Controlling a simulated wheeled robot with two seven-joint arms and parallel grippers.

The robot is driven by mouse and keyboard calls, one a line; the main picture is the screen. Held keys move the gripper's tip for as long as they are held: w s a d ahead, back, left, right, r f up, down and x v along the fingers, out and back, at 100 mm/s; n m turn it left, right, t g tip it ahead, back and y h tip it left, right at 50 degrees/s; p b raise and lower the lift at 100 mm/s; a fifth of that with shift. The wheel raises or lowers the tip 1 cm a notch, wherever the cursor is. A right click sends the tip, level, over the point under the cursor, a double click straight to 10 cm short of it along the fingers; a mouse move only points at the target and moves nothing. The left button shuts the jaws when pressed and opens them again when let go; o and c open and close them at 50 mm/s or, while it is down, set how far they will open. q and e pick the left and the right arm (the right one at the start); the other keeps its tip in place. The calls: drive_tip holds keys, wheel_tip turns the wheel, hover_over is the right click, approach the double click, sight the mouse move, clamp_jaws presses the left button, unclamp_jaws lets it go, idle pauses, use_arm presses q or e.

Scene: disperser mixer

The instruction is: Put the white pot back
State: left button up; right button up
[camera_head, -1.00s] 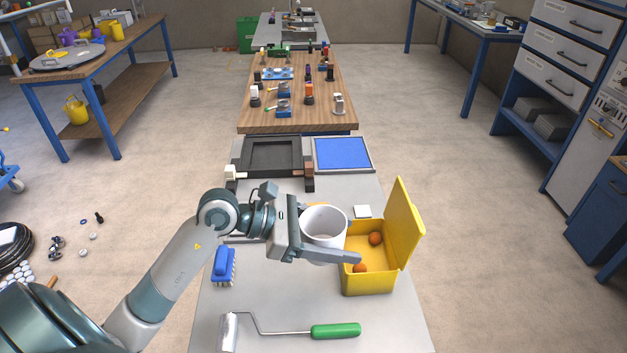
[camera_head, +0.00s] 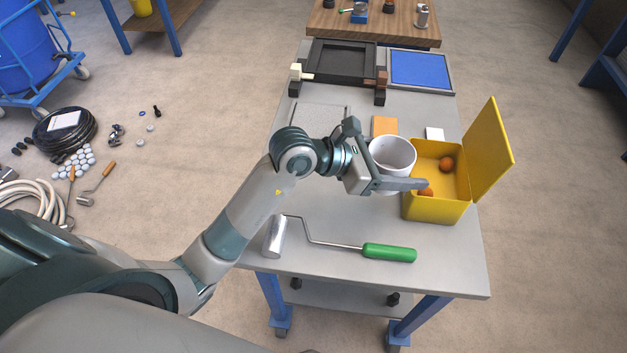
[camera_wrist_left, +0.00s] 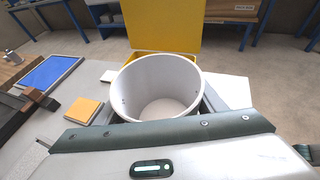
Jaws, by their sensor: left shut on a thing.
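The white pot (camera_head: 392,155) is an open, empty cylinder, held upright over the grey table beside the yellow box. My left gripper (camera_head: 396,182) is shut on the white pot, with one finger along its near side. In the left wrist view the pot (camera_wrist_left: 160,88) stands between the fingers, its inside bare. Whether its bottom touches the table is hidden by the gripper. My right gripper is not in view.
The open yellow box (camera_head: 436,208) holds orange balls (camera_head: 446,164). A paint roller with a green handle (camera_head: 389,252) lies in front. An orange block (camera_head: 384,126), a white block (camera_head: 434,134), a black tray (camera_head: 342,62) and a blue panel (camera_head: 420,69) are behind.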

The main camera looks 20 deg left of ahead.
use_arm(q)
drive_tip(key=shift+w, duration=0.1)
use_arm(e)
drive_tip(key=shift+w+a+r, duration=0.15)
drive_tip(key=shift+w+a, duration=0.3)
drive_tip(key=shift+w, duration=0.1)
use_arm(q)
drive_tip(key=shift+f, duration=0.1)
drive_tip(key=w+a+f, duration=0.1)
drive_tip(key=a+f, duration=0.1)
drive_tip(key=a, duration=0.1)
drive_tip(key=a+f+p, duration=0.1)
drive_tip(key=a+f, duration=0.1)
drive_tip(key=a, duration=0.2)
drive_tip(key=w+a+f, duration=0.1)
drive_tip(key=a+f, duration=0.1)
drive_tip(key=a, duration=0.1)
drive_tip(key=shift+w+a+f, duration=0.15)
drive_tip(key=shift+w+f, duration=0.05)
drive_tip(key=shift+w, duration=0.15)
drive_tip(key=shift+w+a+f, duration=0.1)
drive_tip(key=shift+a+f, duration=0.2)
drive_tip(key=shift+a, duration=0.2)
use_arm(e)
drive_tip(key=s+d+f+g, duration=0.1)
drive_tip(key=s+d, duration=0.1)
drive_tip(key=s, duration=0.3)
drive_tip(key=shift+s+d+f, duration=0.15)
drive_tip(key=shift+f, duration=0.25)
